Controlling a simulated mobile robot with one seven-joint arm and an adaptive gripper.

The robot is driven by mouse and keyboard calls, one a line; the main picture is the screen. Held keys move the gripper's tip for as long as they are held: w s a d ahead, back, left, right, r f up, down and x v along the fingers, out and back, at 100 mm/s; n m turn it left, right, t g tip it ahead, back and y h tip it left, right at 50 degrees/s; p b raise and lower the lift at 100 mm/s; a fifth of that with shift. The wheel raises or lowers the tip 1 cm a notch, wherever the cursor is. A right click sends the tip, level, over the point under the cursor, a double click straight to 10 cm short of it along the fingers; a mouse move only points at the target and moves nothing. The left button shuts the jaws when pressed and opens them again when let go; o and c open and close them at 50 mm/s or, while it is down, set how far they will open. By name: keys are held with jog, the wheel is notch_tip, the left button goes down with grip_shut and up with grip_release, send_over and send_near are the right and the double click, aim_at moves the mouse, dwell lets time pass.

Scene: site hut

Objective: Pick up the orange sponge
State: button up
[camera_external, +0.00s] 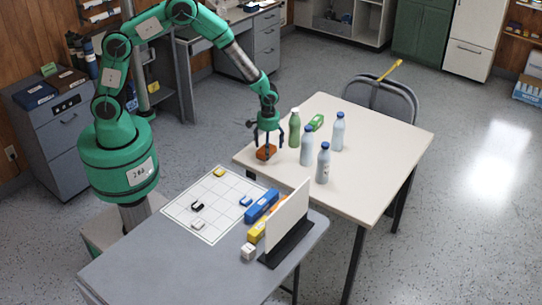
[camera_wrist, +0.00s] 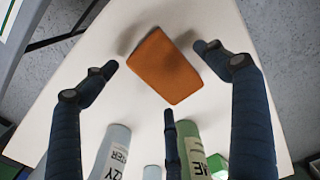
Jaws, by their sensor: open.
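The orange sponge (camera_external: 266,153) lies on the cream table (camera_external: 375,190) at its left side. In the wrist view the sponge (camera_wrist: 166,70) is a flat orange block, turned at an angle. My gripper (camera_external: 268,143) is just above the sponge, its dark blue fingers pointing down. In the wrist view the fingers are spread, with fingertips to the left and right of the sponge and a third finger beyond its lower edge. No fingertip is seen gripping the sponge.
A green bottle (camera_external: 294,128) stands close to my gripper's right. Pale blue bottles (camera_external: 307,146) and a small green item (camera_external: 316,122) are also on this table. A grey table (camera_external: 190,265) in front holds a white board (camera_external: 287,218) and a gridded sheet (camera_external: 212,213).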

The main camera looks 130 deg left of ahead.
jog(key=shift+f, duration=0.55)
jog(key=c, duration=1)
